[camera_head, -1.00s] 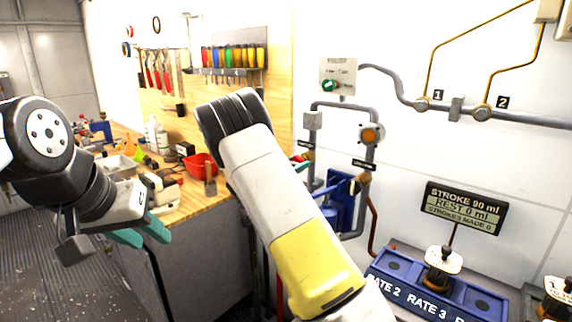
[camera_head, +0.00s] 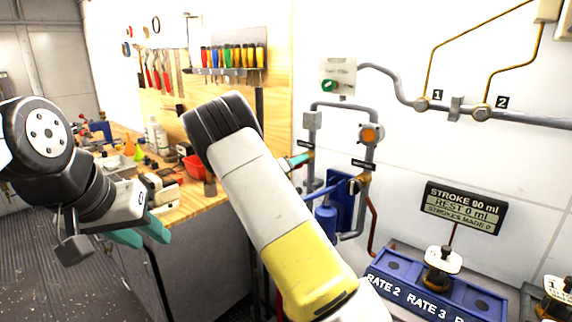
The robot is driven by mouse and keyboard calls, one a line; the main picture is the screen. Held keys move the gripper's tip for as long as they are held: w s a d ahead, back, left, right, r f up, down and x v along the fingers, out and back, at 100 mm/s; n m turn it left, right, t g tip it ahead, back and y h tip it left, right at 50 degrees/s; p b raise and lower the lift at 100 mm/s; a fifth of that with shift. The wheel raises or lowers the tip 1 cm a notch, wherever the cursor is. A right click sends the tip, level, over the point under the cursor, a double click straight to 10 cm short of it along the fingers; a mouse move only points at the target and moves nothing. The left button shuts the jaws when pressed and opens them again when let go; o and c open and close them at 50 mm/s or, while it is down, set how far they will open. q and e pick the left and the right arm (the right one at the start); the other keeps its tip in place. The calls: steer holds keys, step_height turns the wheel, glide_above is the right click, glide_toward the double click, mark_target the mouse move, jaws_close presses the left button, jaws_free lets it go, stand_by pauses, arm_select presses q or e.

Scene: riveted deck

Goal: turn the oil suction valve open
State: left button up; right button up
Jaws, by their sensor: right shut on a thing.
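A small valve (camera_head: 309,155) with brassy parts sits on the left vertical grey pipe, beneath a small black label too small to read. I take it for the oil suction valve. My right gripper (camera_head: 299,161) is at this valve. Its teal finger shows beside the pipe, and it is shut on the valve's handle; my own forearm hides most of the gripper, and the handle is covered. My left gripper (camera_head: 142,236) hangs at the left before the workbench, open and empty, its teal fingers apart.
A grey pipe loop with an orange-centred round fitting (camera_head: 370,134) and a blue pump unit (camera_head: 340,200) stand right of the valve. A green knob panel (camera_head: 338,77) is above. The workbench (camera_head: 190,205) with a red bin (camera_head: 194,167) is left. A blue rate base (camera_head: 400,277) is lower right.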

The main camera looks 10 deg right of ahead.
steer(key=n, duration=0.6)
steer(key=shift+r, duration=0.15)
steer(key=shift+n, duration=0.3)
steer(key=o, duration=1.4)
steer(key=shift+a, duration=0.1)
steer(key=v, duration=0.7)
steer(key=shift+s+a, duration=0.25)
steer(key=shift+a, duration=0.1)
